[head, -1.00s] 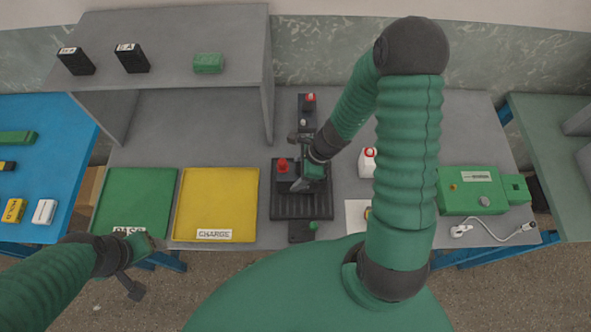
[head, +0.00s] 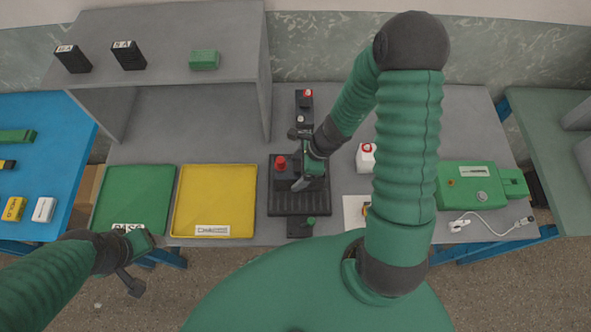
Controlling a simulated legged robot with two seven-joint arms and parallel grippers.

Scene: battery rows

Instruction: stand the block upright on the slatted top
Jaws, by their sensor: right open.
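The slatted top (head: 299,204) is a dark ribbed plate near the middle of the bench. A dark block-like piece (head: 281,174) with a red knob (head: 280,161) stands at its back left; its right side is partly hidden by my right gripper. My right gripper (head: 301,183) is open, pointing down over the back of the slatted top, close beside the dark piece. I cannot tell if they touch. My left gripper (head: 142,268) hangs over the floor in front of the bench, away from the slatted top; its jaws are unclear.
A green tray (head: 134,190) and a yellow tray (head: 215,195) lie left of the slatted top. A raised shelf (head: 165,40) holds two black batteries and a green block (head: 204,60).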

